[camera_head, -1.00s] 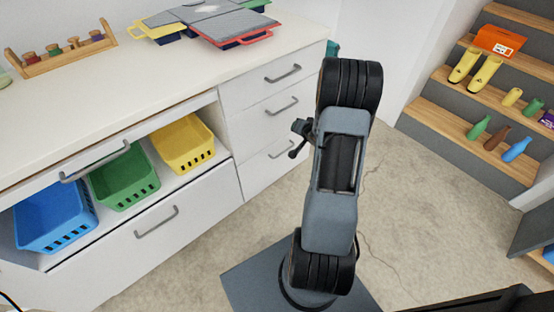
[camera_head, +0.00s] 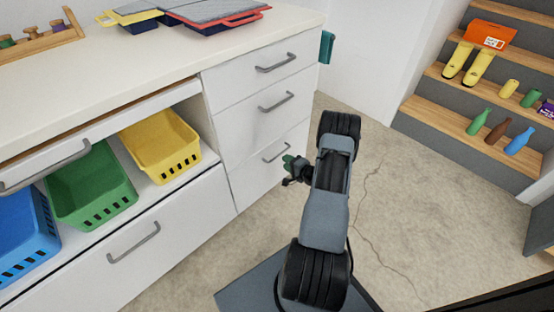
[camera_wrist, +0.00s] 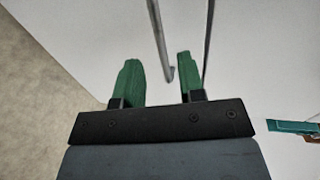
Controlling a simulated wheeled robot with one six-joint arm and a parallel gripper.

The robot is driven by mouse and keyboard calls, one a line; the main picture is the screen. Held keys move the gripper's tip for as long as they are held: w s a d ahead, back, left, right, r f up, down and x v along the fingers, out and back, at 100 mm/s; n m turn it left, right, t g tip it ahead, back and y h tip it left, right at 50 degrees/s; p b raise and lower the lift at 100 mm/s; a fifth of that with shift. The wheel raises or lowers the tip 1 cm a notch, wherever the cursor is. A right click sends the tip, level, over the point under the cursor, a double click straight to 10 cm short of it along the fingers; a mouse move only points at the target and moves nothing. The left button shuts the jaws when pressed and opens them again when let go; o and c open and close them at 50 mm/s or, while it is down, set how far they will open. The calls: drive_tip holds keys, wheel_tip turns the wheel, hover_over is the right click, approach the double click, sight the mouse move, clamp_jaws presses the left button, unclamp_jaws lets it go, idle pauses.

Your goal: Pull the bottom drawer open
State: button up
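The white cabinet's right column has three stacked drawers; the bottom drawer (camera_head: 258,178) is closed, with a grey bar handle (camera_head: 277,152). My gripper (camera_head: 289,160) is beside this handle, at its right end in the head view. In the wrist view my gripper (camera_wrist: 158,60) shows two green fingers spread apart. A grey bar handle (camera_wrist: 160,38) lies between them, running away from me, its near end close to the right finger. I cannot tell whether that finger touches it. The drawer's white front (camera_wrist: 95,40) fills most of the wrist view.
A wide lower drawer (camera_head: 160,262) on the left is closed. Above it, yellow (camera_head: 167,150), green (camera_head: 92,190) and blue (camera_head: 20,250) bins sit in an open shelf. Wooden steps (camera_head: 470,100) with shoes and bottles stand at right. The floor (camera_head: 400,220) between is clear.

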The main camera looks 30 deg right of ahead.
sight(277, 156)
drive_tip(key=b+x, duration=0.1)
drive_tip(key=x, duration=0.5)
drive_tip(key=shift+w+f+b, duration=0.1)
drive_tip(key=shift+w+b, duration=0.2)
drive_tip(key=shift+b, duration=0.1)
drive_tip(key=shift+c, duration=0.3)
clamp_jaws()
